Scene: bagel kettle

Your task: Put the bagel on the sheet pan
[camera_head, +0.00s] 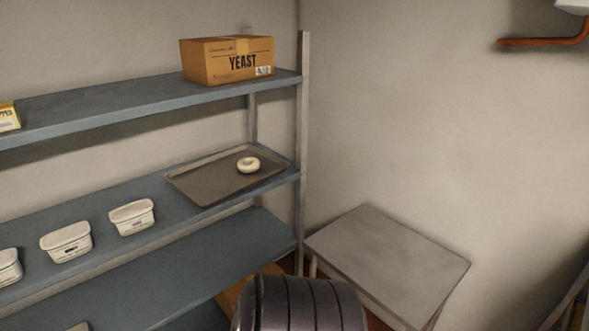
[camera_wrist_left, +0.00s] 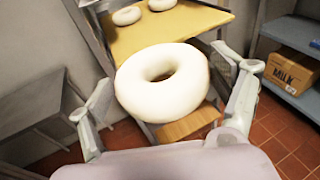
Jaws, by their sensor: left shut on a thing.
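In the left wrist view my left gripper (camera_wrist_left: 172,77) is shut on a pale, unbaked-looking bagel (camera_wrist_left: 165,104), with one finger on each side of it. In the head view the grey-brown sheet pan (camera_head: 206,184) lies on the middle shelf, near its right end. One pale bagel (camera_head: 241,169) rests on the pan, right of its middle, and the rest of the pan is bare. My left gripper and the held bagel do not show in the head view. My right gripper is in neither view.
A shelf post (camera_head: 302,130) stands just right of the pan. White tubs (camera_head: 132,217) line the shelf to its left. A yeast box (camera_head: 228,61) sits above. A grey table (camera_head: 390,260) stands right. The wrist view shows two bagels on a yellow board (camera_wrist_left: 160,33) and a milk box (camera_wrist_left: 293,73).

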